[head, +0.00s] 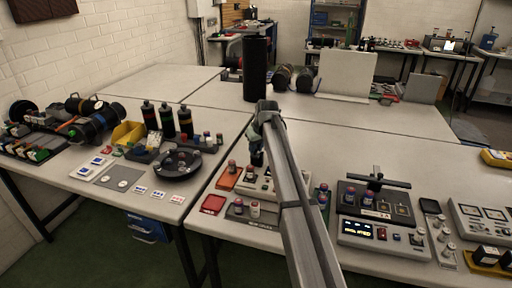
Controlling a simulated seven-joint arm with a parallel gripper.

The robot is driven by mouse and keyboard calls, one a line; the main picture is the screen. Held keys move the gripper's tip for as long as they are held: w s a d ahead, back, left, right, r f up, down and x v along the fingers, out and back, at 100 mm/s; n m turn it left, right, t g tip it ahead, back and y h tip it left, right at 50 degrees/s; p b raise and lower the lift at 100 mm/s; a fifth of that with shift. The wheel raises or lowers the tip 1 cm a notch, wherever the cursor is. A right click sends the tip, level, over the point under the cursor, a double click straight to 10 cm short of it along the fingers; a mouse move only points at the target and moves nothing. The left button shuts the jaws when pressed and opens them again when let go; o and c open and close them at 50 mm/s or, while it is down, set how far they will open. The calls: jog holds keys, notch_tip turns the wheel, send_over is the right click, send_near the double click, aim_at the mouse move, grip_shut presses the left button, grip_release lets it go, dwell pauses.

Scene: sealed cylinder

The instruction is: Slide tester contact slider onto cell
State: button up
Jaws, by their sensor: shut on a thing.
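My gripper (257,159) points down over a low white tester-like device (262,186) near the front of the middle table. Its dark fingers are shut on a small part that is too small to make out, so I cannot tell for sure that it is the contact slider. My arm hides the right side of this device. Cells with coloured tops stand around it, among them one on an orange pad (229,176) to the left. I cannot make out a cell under the gripper, or whether the held part touches one.
A grey panel with a lit display (362,231) and a dark fixture with an upright post (375,180) stand to the right. A tall black cylinder (256,68) stands behind my gripper. A black round tray (178,166) lies left.

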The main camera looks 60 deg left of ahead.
grip_shut()
jog(key=s+d, duration=0.4)
jog(key=shift+s+d, duration=0.3)
jog(key=o, duration=0.7)
grip_release()
jog(key=shift+c, duration=0.2)
jog(key=shift+r, duration=0.1)
jog(key=v, duration=1.3)
jog(key=shift+d+r, duration=0.2)
jog(key=shift+r, duration=0.05)
